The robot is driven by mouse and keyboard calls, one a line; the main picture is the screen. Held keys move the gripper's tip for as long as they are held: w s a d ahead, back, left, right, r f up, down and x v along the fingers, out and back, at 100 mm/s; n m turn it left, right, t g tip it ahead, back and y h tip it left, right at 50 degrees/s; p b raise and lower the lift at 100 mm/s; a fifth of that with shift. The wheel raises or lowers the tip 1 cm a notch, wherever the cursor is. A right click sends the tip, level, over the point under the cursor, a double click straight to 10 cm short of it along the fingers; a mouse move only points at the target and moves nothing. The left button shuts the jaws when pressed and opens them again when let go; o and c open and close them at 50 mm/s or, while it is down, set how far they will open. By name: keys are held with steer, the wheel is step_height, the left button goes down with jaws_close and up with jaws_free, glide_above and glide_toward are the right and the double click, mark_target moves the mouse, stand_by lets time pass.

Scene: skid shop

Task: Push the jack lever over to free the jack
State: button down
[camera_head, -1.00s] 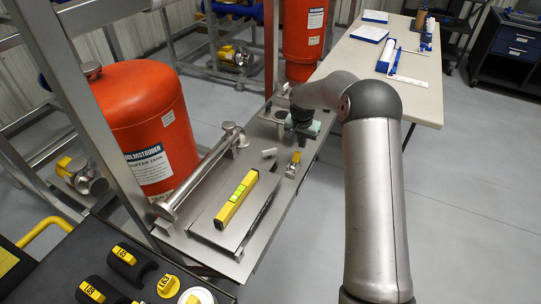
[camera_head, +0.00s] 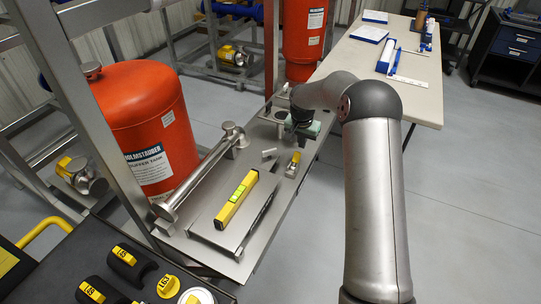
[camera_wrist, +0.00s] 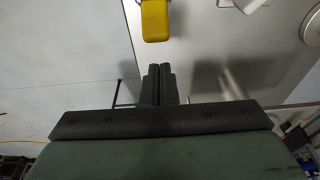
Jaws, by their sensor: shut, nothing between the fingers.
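A small upright metal fitting with a yellow top (camera_head: 295,158) stands near the right edge of the steel bench; I take it for the jack and its lever, but cannot tell for sure. In the wrist view a yellow handle end (camera_wrist: 155,20) shows at the top, just ahead of my fingers with a small gap. My gripper (camera_wrist: 159,84) is shut and empty, its two dark fingers together. In the head view my gripper (camera_head: 304,131) is low over the bench, beyond the fitting; its fingertips are hard to make out there.
The steel bench (camera_head: 190,238) holds a yellow spirit level (camera_head: 238,199) on a plate, a long flanged pipe (camera_head: 195,178) and a small pale cylinder (camera_head: 269,152). An orange tank (camera_head: 150,115) stands left. A pale table (camera_head: 420,85) is at the back right. Open floor lies right.

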mark_target(297, 156)
steer(key=shift+s, duration=0.1)
stand_by(0.6)
steer(key=shift+s+a+b, duration=0.35)
steer(key=shift+s, duration=0.2)
steer(key=shift+s+a+b, duration=0.3)
steer(key=shift+s+b, duration=0.05)
steer(key=shift+s, duration=0.2)
steer(key=shift+s+a+f, duration=0.1)
steer(key=shift+s, duration=0.05)
steer(key=shift+s+a+f+b, duration=0.1)
steer(key=shift+s+a+b, duration=0.2)
steer(key=shift+s, duration=0.15)
steer(key=shift+s+a+b, duration=0.2)
steer(key=shift+s+b, duration=0.1)
steer(key=shift+s, duration=0.15)
steer(key=shift+s+a, duration=0.15)
steer(key=shift+s, duration=0.1)
steer(key=shift+s+a+b, duration=0.4)
steer(key=shift+s+b, duration=0.15)
steer(key=shift+s, duration=0.15)
steer(key=shift+r, duration=0.2)
